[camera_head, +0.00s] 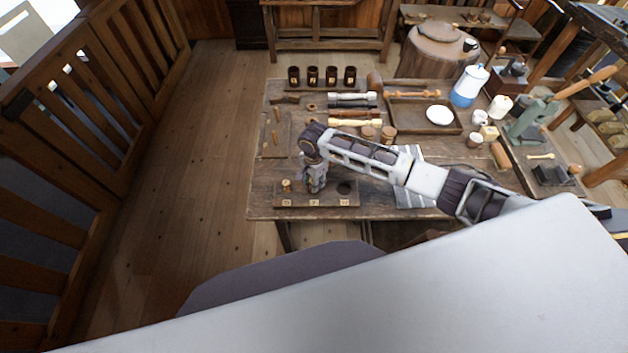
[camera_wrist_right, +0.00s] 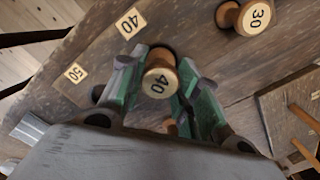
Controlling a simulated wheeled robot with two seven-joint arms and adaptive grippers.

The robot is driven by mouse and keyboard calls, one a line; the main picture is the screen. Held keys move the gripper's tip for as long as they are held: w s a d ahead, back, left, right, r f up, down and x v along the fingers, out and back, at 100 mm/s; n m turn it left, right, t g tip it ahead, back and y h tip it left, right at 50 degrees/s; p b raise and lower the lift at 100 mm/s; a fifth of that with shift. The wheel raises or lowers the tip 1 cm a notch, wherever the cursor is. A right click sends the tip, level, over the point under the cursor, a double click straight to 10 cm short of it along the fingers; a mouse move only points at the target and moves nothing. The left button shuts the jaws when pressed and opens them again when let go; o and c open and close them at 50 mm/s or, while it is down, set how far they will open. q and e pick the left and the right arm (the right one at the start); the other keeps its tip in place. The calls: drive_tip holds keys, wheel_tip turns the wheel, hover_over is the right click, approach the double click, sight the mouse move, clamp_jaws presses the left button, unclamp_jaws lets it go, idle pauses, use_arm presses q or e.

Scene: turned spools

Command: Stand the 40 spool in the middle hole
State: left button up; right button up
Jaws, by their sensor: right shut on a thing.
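The spool marked 40 (camera_wrist_right: 158,84) shows its pale wooden top between the fingers in the wrist view. My right gripper (camera_wrist_right: 160,92) is shut on it. In the head view my right gripper (camera_head: 315,186) is over the middle of the dark wooden hole board (camera_head: 300,203), and it hides the middle hole and the spool. In the wrist view the spool is beside the 40 label (camera_wrist_right: 130,22). I cannot tell whether its lower end is inside the hole. My left gripper is not in view.
The spool marked 30 (camera_wrist_right: 236,16) stands in the left hole; it also shows in the head view (camera_head: 286,186). The right hole (camera_head: 344,188) is empty. Several dark cups (camera_head: 312,76) stand at the back. A tray (camera_head: 420,127) and tools fill the right side.

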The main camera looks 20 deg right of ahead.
drive_tip(key=shift+f+p, duration=0.3)
idle(0.5)
drive_tip(key=o, duration=0.9)
drive_tip(key=shift+o, duration=0.4)
drive_tip(key=o, duration=0.5)
drive_tip(key=shift+r, duration=0.15)
drive_tip(key=shift+r, duration=4.85)
